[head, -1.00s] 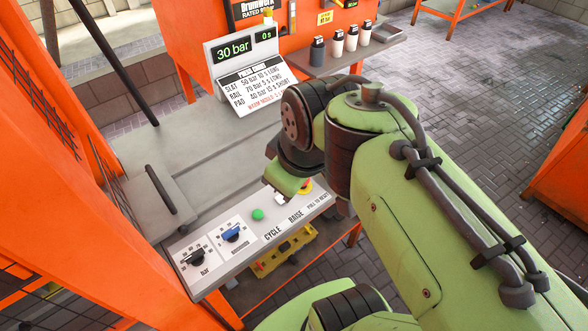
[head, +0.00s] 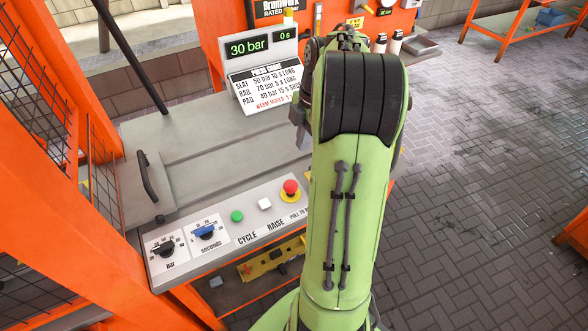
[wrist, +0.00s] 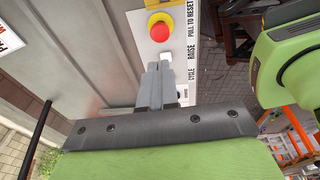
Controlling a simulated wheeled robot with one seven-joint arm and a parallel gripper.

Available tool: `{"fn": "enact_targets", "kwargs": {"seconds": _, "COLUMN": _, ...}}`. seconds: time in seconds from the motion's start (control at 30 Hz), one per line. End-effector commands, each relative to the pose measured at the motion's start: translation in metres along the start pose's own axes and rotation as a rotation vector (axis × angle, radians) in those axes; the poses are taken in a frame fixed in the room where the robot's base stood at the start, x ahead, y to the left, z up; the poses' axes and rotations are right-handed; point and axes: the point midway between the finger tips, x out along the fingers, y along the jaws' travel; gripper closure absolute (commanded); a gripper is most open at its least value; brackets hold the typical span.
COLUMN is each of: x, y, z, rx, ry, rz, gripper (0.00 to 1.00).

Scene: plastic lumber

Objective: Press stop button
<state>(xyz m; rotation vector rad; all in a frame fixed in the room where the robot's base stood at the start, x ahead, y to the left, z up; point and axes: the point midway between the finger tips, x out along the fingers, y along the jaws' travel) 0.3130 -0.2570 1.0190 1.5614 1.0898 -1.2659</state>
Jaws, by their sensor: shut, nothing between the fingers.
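The red stop button (head: 290,188) sits on a yellow ring at the right end of the control panel (head: 255,222), beside the "PULL TO RESET" label. In the wrist view the red button (wrist: 160,29) is beyond my fingertips. My gripper (wrist: 160,66) is shut and empty, its grey fingers over the panel near the white raise button (wrist: 168,57). A gap in the picture separates the fingertips from the red button; I cannot tell their height above the panel. In the head view my arm hides most of the gripper.
The white button (head: 265,204), green cycle button (head: 237,216), blue seconds knob (head: 205,232) and black bar knob (head: 166,249) line the panel. The display (head: 248,48) reads 30 bar and 0 s. A black handle (head: 148,176) stands at the left. Paved floor lies right.

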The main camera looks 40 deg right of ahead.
Motion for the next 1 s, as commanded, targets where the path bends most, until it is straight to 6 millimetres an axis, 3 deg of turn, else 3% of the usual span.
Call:
{"fn": "enact_targets", "kwargs": {"seconds": 0.6, "x": 0.125, "y": -0.001, "z": 0.000, "rx": 0.001, "ry": 0.002, "rz": -0.003, "gripper": 1.00}}
{"fn": "enact_targets", "kwargs": {"seconds": 0.77, "x": 0.138, "y": -0.001, "z": -0.001, "rx": 0.002, "ry": 0.001, "rz": -0.002, "gripper": 1.00}}
{"fn": "enact_targets", "kwargs": {"seconds": 1.0, "x": 0.138, "y": -0.001, "z": -0.001, "rx": 0.001, "ry": 0.001, "rz": -0.001, "gripper": 1.00}}
